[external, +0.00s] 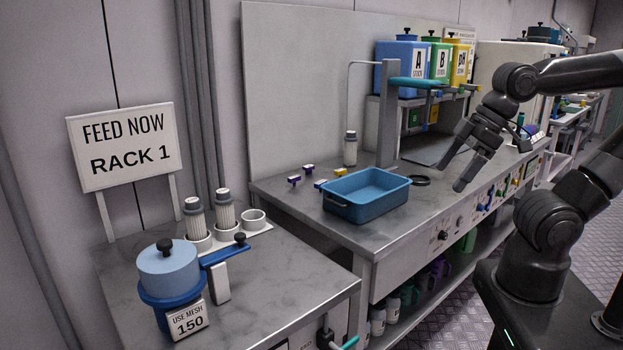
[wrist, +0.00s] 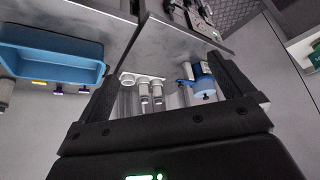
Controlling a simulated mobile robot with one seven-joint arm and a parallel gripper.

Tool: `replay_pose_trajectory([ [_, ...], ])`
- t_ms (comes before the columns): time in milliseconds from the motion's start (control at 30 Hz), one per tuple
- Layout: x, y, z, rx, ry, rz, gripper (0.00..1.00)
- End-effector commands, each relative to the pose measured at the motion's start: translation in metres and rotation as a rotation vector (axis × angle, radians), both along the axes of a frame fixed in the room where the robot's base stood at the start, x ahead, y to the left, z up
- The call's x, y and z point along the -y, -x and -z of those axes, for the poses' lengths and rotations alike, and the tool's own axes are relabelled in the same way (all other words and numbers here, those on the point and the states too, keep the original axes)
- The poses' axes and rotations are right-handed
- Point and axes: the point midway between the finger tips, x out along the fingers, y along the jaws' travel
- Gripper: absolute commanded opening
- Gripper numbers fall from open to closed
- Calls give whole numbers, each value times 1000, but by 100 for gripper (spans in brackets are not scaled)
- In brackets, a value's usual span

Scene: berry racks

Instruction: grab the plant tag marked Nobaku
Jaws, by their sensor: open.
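I cannot make out a plant tag marked Nobaku in either view. Small pieces lie on the bench behind the blue bin: a purple and white one (external: 294,180), another purple and white one (external: 308,168) and a yellow one (external: 340,172). Purple pieces (wrist: 84,90) also show in the wrist view beside the bin. No lettering on them is readable. My gripper (external: 450,179) is open and empty, above the bench's front edge, right of the bin. Its two fingers stand apart in the wrist view (wrist: 165,72).
The blue bin (external: 347,213) stands on the bench, with a black ring (external: 420,180) to its right. A bottle (external: 350,148) and a stand (external: 388,115) are behind.

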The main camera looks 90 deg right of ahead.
Motion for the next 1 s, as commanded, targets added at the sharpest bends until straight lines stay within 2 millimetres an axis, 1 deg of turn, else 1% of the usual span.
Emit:
replay_pose_trajectory([
  [33,0,0,0,0,0,0,93],
  [300,0,0,0,0,0,0,73],
  [533,0,-1,-1,-1,0,1,73],
  [633,4,-8,-5,-10,4,14,73],
  [667,5,-12,-7,-16,5,22,73],
  [767,15,-33,-18,-43,13,56,73],
  [900,35,-71,-33,-90,25,117,73],
  [1000,53,-99,-40,-123,30,158,73],
])
